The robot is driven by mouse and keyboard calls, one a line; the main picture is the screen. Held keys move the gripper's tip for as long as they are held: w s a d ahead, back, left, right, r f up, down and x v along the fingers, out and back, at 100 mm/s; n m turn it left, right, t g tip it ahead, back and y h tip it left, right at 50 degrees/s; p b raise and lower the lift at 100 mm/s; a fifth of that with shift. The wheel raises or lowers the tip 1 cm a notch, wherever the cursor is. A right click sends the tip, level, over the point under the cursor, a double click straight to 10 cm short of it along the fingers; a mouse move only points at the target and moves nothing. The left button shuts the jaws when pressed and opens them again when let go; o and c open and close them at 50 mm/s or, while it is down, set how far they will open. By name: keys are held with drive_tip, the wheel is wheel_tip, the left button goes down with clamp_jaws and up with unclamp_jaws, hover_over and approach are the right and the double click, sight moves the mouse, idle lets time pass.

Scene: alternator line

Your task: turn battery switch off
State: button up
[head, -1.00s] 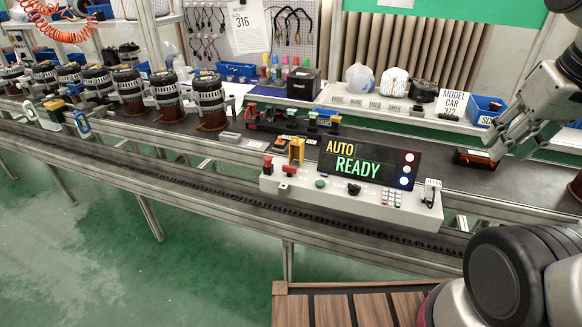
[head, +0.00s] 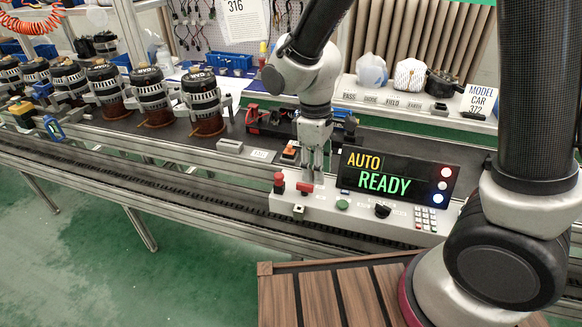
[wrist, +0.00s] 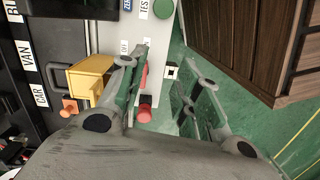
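The control panel (head: 345,212) is a white box with a lit screen (head: 385,173) reading AUTO READY. A small red lever switch (head: 305,187), likely the battery switch, is on its left part; it also shows in the wrist view (wrist: 144,74), partly behind a finger. I cannot read its setting. A round red knob (head: 279,182) stands just left of it. My gripper (head: 312,172) points down over the red lever. In the wrist view its fingers (wrist: 165,90) are apart, with the lever close to the left finger. I cannot tell whether they touch.
A green button (head: 342,204), a black rotary knob (head: 382,210) and a keypad (head: 429,218) are on the same panel. A yellow block (wrist: 90,76) is close beside the left finger. Alternators (head: 203,103) stand on the line to the left. A wooden top (head: 330,295) is in front.

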sight(305, 184)
drive_tip(key=w, duration=0.1)
drive_tip(key=w+a, duration=0.1)
drive_tip(key=w+a+n, duration=0.1)
drive_tip(key=shift+r+t+y, duration=0.25)
drive_tip(key=shift+t+y, duration=0.05)
drive_tip(key=shift+t, duration=0.1)
drive_tip(key=shift+a+n, duration=0.1)
drive_tip(key=shift+n, duration=0.2)
wheel_tip(305, 184, down, 8)
drive_tip(key=shift+r, duration=0.1)
clamp_jaws()
